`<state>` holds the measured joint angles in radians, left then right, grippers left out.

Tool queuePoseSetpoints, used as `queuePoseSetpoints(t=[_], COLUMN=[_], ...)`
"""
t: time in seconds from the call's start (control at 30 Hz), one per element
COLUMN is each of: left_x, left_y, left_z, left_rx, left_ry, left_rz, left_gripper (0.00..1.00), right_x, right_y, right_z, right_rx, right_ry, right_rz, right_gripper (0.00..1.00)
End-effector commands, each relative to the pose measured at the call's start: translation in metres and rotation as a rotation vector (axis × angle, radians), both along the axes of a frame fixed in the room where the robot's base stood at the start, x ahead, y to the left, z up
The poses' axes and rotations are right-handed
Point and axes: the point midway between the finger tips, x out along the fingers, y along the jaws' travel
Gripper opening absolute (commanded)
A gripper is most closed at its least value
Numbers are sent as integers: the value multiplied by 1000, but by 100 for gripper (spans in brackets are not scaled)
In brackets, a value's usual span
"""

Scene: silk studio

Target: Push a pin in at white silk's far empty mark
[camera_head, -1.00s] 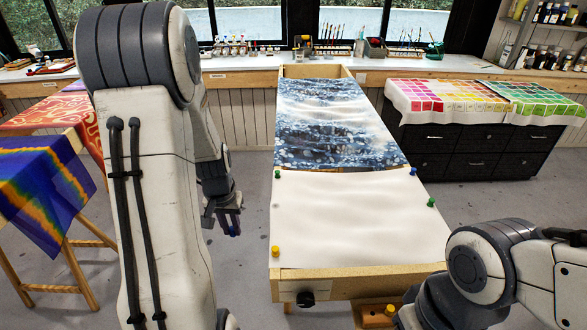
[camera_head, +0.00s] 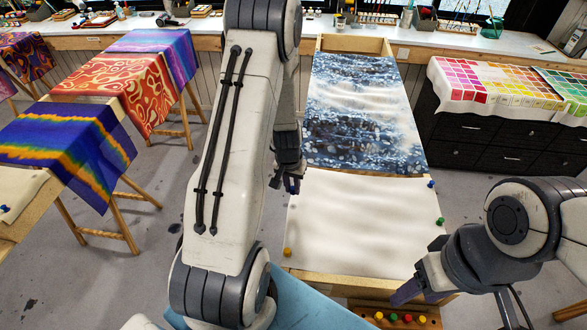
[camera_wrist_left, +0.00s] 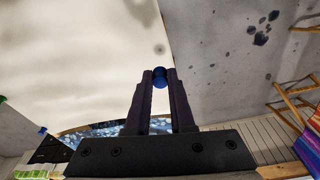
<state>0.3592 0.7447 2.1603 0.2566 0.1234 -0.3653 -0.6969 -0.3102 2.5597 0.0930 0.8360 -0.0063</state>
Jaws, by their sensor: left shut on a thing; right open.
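My left gripper (camera_head: 290,187) is at the silk's left edge, near the far end. In the left wrist view it is shut on a blue pin (camera_wrist_left: 159,76). A small grey mark (camera_wrist_left: 159,48) shows on the silk just beyond that pin; contact cannot be told. My right gripper (camera_head: 405,296) is open, near the frame's front right.
A wooden pin rack (camera_head: 362,313) with several coloured pins stands by the frame's near end, close to my right gripper. Trestles with patterned silks (camera_head: 70,150) stand left. A dark cabinet (camera_head: 480,143) with colour charts stands right. Bare floor lies left of the frame.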

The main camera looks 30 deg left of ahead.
Motion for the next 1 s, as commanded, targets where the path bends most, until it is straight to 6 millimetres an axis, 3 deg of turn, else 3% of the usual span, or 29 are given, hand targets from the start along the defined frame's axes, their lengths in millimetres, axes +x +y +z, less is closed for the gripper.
queuePoseSetpoints(t=[0.03, 0.23, 1.0], left_x=[0, 2, 1], left_y=[-2, -3, -3], left_z=[7, 4, -36], left_rx=[1, 4, 3], left_ry=[3, 2, 2], left_rz=[-3, -8, -5], left_gripper=[0, 0, 0], right_x=[0, 0, 0], right_y=[0, 0, 0], right_z=[13, 16, -21], right_rx=[-1, -1, -1], right_ry=[1, 1, 1], right_rz=[0, 1, -6], right_gripper=[56, 56, 56])
